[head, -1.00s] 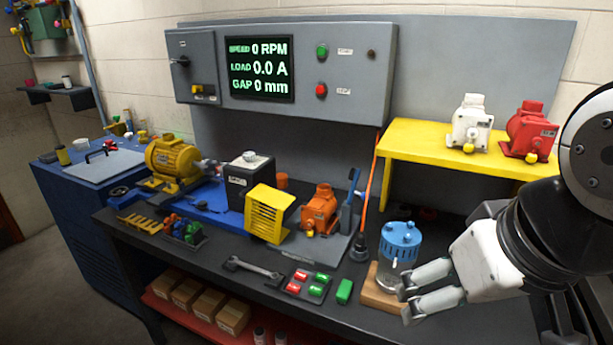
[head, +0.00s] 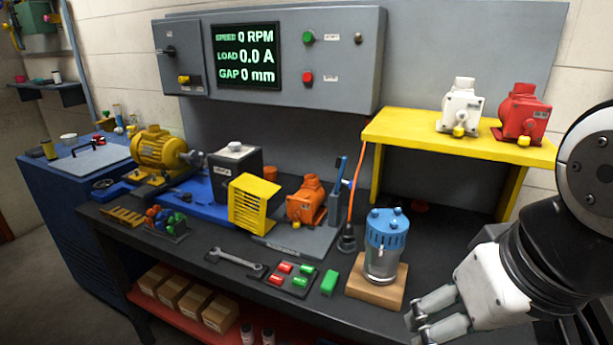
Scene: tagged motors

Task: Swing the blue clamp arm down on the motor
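The blue clamp arm (head: 340,176) stands raised, nearly upright, at the right end of a grey base plate (head: 296,243). The orange motor (head: 306,201) sits on that plate just left of the clamp arm, and the arm is not down on it. My gripper (head: 419,329) is at the lower right, well to the right of and nearer than the clamp arm. Its two pale fingers are apart with nothing seen between them. The clamp's lower joint is too small to make out clearly.
A blue-topped cylinder (head: 384,248) on a wooden block (head: 358,290) stands between my gripper and the clamp. A yellow shelf (head: 400,137) holds a white motor (head: 460,108) and a red motor (head: 521,114). An orange cable (head: 361,165) hangs just right of the clamp.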

